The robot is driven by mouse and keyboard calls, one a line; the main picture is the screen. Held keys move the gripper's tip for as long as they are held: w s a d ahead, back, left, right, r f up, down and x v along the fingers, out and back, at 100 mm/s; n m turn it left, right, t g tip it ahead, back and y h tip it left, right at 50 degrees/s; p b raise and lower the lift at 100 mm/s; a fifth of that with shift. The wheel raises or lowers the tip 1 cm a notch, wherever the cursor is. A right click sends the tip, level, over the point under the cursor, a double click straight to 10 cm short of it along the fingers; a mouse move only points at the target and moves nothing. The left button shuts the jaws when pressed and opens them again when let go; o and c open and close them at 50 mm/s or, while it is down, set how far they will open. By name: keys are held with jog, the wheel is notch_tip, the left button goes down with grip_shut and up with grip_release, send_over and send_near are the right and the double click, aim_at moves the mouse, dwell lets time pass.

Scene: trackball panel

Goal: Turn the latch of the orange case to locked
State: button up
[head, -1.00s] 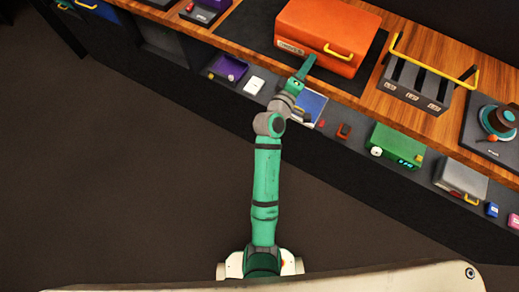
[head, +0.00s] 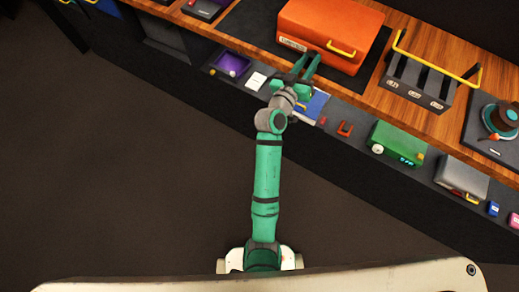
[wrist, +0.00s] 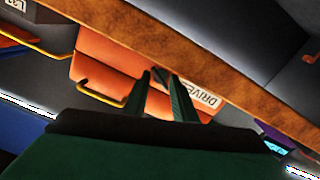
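The orange case (head: 325,28) stands on the bench at the top of the head view. A yellow handle (head: 341,48) and a white label (head: 292,44) are on its front face. In the wrist view the case (wrist: 112,62) shows its yellow handle (wrist: 97,97) left of my fingers and its label (wrist: 202,95) at the right finger. My gripper (head: 308,60) is open, its two fingers apart and pointing at the case's front. It also shows in the wrist view (wrist: 161,75). A small dark piece shows between the fingertips; I cannot tell if it is the latch.
A grey slotted rack with a yellow bar (head: 418,80) stands right of the case. On the lower ledge are a purple tray (head: 233,64), a white card (head: 256,81) and a green box (head: 397,143). The floor left of my arm is clear.

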jog(key=m, duration=0.3)
jog(key=shift+m, duration=0.4)
jog(key=s+a+f+n+y, duration=0.2)
jog(key=s+a+f, duration=0.3)
jog(key=s+a, duration=0.3)
jog(key=s+a+f+n+y, duration=0.2)
jog(key=s+a+f+y, duration=0.3)
jog(key=s, duration=1.2)
jog(key=shift+s+a+f+n, duration=0.35)
jog(key=shift+a+f, duration=0.3)
jog(key=shift+a, duration=1.6)
jog(key=shift+w, duration=0.1)
jog(key=shift+c, duration=1.4)
jog(key=shift+w, duration=0.1)
